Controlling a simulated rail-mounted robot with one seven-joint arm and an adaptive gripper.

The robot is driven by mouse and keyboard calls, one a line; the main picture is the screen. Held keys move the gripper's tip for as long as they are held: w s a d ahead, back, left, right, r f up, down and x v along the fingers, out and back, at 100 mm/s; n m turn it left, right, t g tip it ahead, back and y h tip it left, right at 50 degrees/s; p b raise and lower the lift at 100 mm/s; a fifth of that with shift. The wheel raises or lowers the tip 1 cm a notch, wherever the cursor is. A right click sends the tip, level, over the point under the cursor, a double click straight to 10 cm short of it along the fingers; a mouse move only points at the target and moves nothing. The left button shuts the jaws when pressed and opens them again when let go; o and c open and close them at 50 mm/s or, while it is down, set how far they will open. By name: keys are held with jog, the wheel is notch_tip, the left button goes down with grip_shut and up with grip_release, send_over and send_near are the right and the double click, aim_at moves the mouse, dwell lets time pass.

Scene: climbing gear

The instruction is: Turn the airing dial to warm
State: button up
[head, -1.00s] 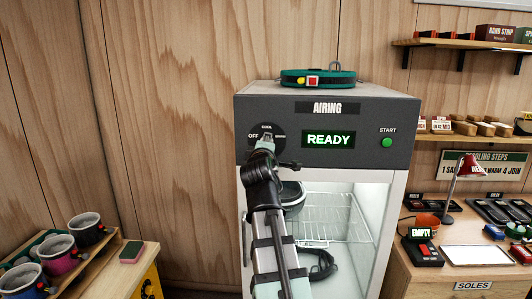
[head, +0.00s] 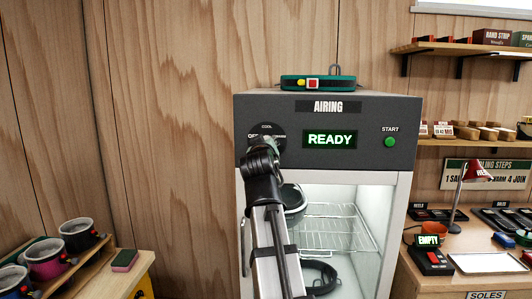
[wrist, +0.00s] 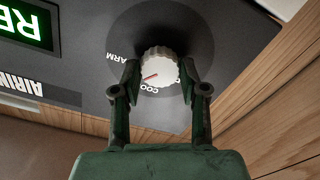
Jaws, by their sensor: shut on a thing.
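The airing dial (head: 258,130) is on the left of the dark front panel of the airing cabinet. In the wrist view it is a white ridged knob (wrist: 158,64) with a red mark. The panel lettering appears upside down there, with COOL partly covered beside the knob and WARM partly cut by the left finger. The red mark points to the lower left, on the side where COOL and WARM are; its exact setting is hard to tell. My gripper (wrist: 160,76) is shut on the knob, one finger on each side. In the head view my gripper (head: 268,143) hides much of the dial.
The READY display (head: 330,139) and green START button (head: 390,142) are to the right on the panel. A glass-fronted chamber with a wire rack (head: 335,225) is below. A green and black item (head: 318,83) lies on top. Cups (head: 78,235) stand at the left.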

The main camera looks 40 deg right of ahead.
jog(key=m+b, duration=0.3)
jog(key=m, duration=0.2)
jog(key=shift+w+r+m, duration=0.1)
jog(key=shift+r+m, duration=0.05)
jog(key=shift+m, duration=0.25)
dwell(0.3)
jog(key=o, duration=1.1)
jog(key=shift+o, duration=0.2)
jog(key=v, duration=0.7)
jog(key=shift+s, duration=0.25)
